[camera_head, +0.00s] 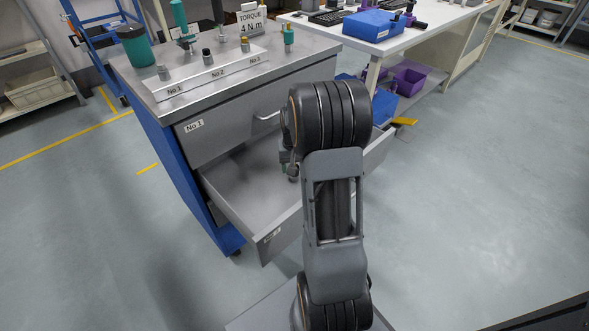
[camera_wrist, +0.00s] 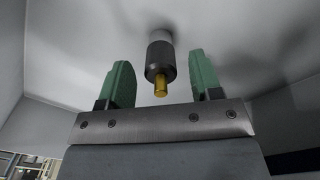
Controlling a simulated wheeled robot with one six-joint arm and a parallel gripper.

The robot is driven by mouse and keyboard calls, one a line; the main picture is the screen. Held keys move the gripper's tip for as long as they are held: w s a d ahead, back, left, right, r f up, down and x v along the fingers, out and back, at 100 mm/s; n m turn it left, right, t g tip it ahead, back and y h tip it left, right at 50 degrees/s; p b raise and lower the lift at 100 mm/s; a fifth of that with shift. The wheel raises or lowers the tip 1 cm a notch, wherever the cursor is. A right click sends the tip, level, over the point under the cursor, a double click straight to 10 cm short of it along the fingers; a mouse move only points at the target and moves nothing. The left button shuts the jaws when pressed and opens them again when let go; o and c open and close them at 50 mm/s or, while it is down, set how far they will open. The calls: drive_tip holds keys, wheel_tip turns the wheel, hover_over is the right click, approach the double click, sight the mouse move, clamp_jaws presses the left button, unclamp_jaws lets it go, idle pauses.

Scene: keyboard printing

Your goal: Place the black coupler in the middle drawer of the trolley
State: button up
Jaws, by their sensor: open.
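The trolley (camera_head: 185,180) stands left of centre in the head view, with its second drawer (camera_head: 235,190) pulled out below the shut top drawer marked No.1 (camera_head: 220,118). In the wrist view the black coupler (camera_wrist: 160,60) has a dark ribbed body, a grey end and a gold tip. It is inside the open drawer, seemingly standing on its pale floor. My gripper (camera_wrist: 161,68) is open, with its green fingers on either side of the coupler and a gap showing on both sides. In the head view my arm hides most of the gripper and the drawer's right part.
On the trolley top are a strip with small fittings (camera_head: 205,78), a green cup (camera_head: 137,47), a green-handled tool (camera_head: 180,18) and a torque sign (camera_head: 251,20). A white bench (camera_head: 430,22) with a blue case (camera_head: 374,25) is behind. The floor at right is clear.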

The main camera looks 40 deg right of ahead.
sight(291, 184)
wheel_tip(291, 184, up, 9)
drive_tip(key=shift+f+p, duration=0.15)
drive_tip(key=shift+p, duration=1.05)
drive_tip(key=s+a+r+n+t, duration=0.1)
drive_tip(key=s+a+r+n, duration=0.1)
drive_tip(key=s+a, duration=0.4)
drive_tip(key=s+a+r+n+t, duration=0.1)
drive_tip(key=s+a+r+n, duration=0.2)
drive_tip(key=s+a, duration=0.4)
drive_tip(key=a, duration=0.6)
drive_tip(key=shift+s+r+n+t, duration=0.25)
drive_tip(key=shift+s+n+t, duration=0.05)
drive_tip(key=shift+n+t, duration=0.1)
drive_tip(key=shift+r, duration=0.1)
drive_tip(key=w+p+v, duration=0.3)
drive_tip(key=p+v, duration=0.9)
drive_tip(key=v, duration=0.1)
drive_tip(key=w+r+p+v, duration=0.1)
drive_tip(key=w+p+v, duration=0.2)
drive_tip(key=p+v, duration=0.9)
drive_tip(key=shift+a+r+t+p, duration=0.15)
drive_tip(key=shift+r+t+p, duration=0.25)
drive_tip(key=shift+r+p, duration=0.25)
